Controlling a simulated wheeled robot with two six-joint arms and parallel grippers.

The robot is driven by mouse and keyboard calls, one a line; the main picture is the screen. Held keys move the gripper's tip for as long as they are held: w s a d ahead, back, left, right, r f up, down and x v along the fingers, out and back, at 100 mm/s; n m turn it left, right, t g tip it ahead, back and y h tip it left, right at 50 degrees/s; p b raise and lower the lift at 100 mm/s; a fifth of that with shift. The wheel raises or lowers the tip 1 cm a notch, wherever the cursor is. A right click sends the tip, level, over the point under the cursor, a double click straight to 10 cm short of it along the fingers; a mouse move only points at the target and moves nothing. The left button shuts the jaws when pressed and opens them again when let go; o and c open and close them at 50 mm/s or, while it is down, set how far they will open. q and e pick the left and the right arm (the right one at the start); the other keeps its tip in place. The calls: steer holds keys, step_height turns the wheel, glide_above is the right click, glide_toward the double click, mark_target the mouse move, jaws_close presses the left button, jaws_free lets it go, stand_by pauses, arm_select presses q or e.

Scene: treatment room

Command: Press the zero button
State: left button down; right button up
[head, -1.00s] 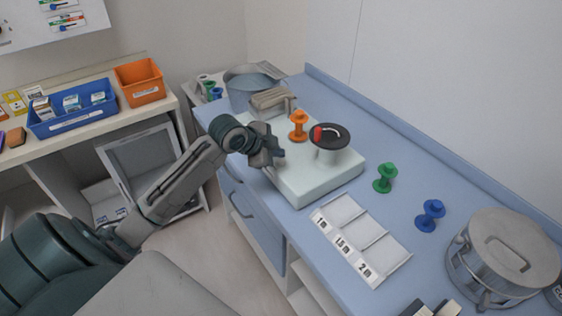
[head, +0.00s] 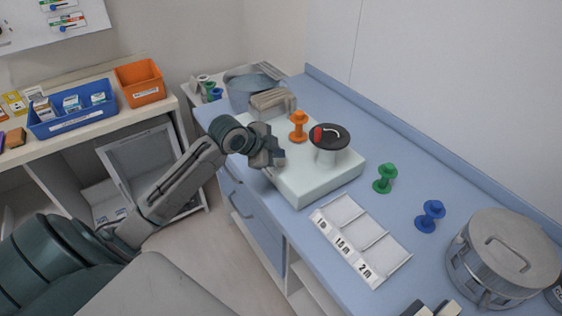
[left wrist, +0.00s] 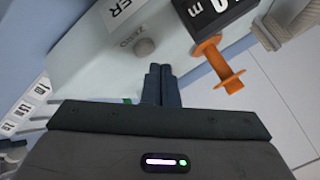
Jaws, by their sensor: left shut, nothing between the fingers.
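The pale scale-like device (head: 320,187) stands on the blue counter. In the left wrist view a grey round button (left wrist: 145,47) sits on its pale face (left wrist: 85,50), beside the printed word ZERO. My left gripper (head: 279,158) is at the device's near left side in the head view, where it hides the button. In the left wrist view the shut, empty fingertips (left wrist: 160,70) are just below and right of the button, apart from it in the picture. I cannot tell the gap in depth. My right gripper is not clearly visible.
An orange spool (head: 298,126) and a dark-topped dial with a red mark (head: 330,137) stand on the device. A green spool (head: 385,178), blue spool (head: 431,215), labelled white tray (head: 347,216) and steel pot (head: 500,262) are to the right.

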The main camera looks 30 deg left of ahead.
mark_target(278, 166)
arm_select(q)
steer(key=shift+f, duration=0.1)
stand_by(0.6)
steer(key=shift+f, duration=0.3)
steer(key=shift+f, duration=0.5)
stand_by(0.5)
steer(key=shift+r, duration=0.15)
steer(key=shift+r+p, duration=0.75)
step_height(278, 166, up, 5)
steer(key=p, duration=0.4)
steer(key=shift+p, duration=0.4)
stand_by(0.5)
